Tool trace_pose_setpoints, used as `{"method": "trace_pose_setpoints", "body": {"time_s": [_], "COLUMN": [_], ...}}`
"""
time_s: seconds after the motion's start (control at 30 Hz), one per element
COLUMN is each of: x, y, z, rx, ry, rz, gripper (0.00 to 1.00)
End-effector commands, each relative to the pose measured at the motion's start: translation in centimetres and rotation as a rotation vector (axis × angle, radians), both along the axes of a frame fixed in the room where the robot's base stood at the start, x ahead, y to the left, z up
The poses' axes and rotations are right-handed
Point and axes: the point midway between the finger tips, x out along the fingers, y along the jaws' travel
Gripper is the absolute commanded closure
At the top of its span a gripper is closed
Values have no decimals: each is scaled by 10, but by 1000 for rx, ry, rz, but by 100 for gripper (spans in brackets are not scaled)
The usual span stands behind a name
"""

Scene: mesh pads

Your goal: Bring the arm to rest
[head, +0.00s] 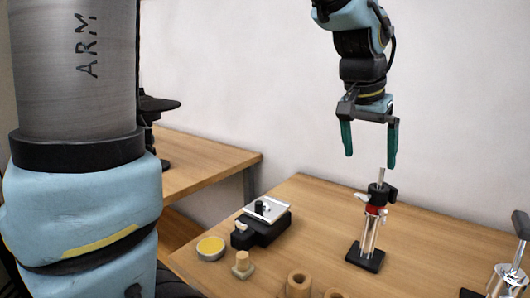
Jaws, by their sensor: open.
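My gripper (370,140) hangs in the air in the upper right of the head view, its two green fingers pointing down. It is open, with nothing between the fingers. Below it, a clear tube device (370,235) with a red ring, black fittings and a thin upright rod stands on a black base on the wooden table. The rod's top is just below the fingertips in the picture; how far apart they are in depth I cannot tell. My blue and grey arm parts fill the left of the view.
On the wooden table (325,205) are a black block with a silver plate (265,218), a round yellow-topped tin (210,247), a small wooden peg piece (243,264) and a wooden ring (298,284). A similar clear device (503,280) stands at right. Another table (200,165) is at left.

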Motion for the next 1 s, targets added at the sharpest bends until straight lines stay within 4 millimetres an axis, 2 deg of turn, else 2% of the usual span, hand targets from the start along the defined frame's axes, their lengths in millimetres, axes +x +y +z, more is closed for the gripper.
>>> {"method": "trace_pose_setpoints", "body": {"time_s": [0.1, 0.17, 0.23, 0.33, 0.4, 0.5, 0.6, 0.7, 1.0], "x": [31, 45, 56, 59, 53, 40, 28, 21, 19], "y": [55, 91, 136, 200, 239, 283, 310, 323, 325], "z": [-32, -52, -75, -106, -124, -145, -158, -164, -165], "rx": [32, 49, 68, 89, 100, 111, 117, 119, 119], "ry": [31, 50, 76, 115, 144, 178, 202, 213, 216], "rz": [138, 226, 333, 485, 582, 697, 775, 813, 818], "gripper": [0, 0, 0, 0, 0, 0, 0, 0, 0]}}
